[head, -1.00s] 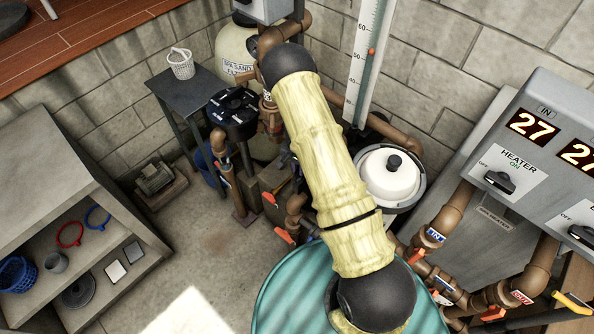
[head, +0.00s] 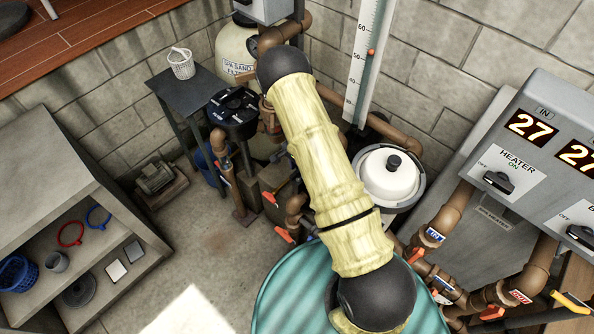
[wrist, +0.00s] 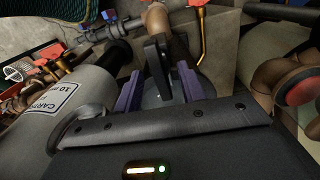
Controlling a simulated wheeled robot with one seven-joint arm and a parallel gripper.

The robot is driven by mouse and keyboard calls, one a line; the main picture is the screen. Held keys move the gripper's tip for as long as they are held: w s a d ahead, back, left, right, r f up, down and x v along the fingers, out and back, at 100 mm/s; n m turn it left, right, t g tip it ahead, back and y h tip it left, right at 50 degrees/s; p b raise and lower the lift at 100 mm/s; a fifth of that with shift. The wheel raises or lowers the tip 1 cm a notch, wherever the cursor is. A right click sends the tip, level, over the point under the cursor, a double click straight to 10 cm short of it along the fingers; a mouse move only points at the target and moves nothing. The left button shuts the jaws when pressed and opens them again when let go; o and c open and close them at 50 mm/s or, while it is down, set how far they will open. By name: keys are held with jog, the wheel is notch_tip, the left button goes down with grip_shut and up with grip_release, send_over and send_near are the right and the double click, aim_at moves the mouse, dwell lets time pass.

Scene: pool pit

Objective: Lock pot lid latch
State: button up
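In the head view a white lid with a black knob (head: 376,177) sits on a round grey pot beside my arm. I cannot make out a latch on it there. My gripper (wrist: 158,86) shows in the wrist view with its two purple fingers apart. A dark upright lever-like piece (wrist: 157,66) stands between the fingers, beyond the gripper body. It may be the latch, and I cannot tell whether either finger touches it. My gripper is hidden in the head view behind the arm.
A grey cartridge cylinder (wrist: 62,112) is close on the left of the wrist view. Brown pipes with a red-capped fitting (wrist: 300,87) are at right. The head view shows a heater panel (head: 520,140) at right, a teal drum (head: 285,295) in front and a shelf (head: 70,210) at left.

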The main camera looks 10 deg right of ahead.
jog(key=shift+r+p, duration=2.3)
jog(key=shift+r, duration=1.2)
jog(key=shift+r, duration=0.2)
jog(key=s+r+n+t+b, duration=0.2)
jog(key=s+r+n+b, duration=0.5)
jog(key=s+r, duration=1.2)
notch_tip(320, 180, up, 3)
jog(key=n, duration=0.4)
jog(key=shift+s+n+t, duration=0.15)
jog(key=shift+n+t, duration=0.15)
jog(key=shift+n, duration=0.1)
jog(key=shift+f, duration=0.15)
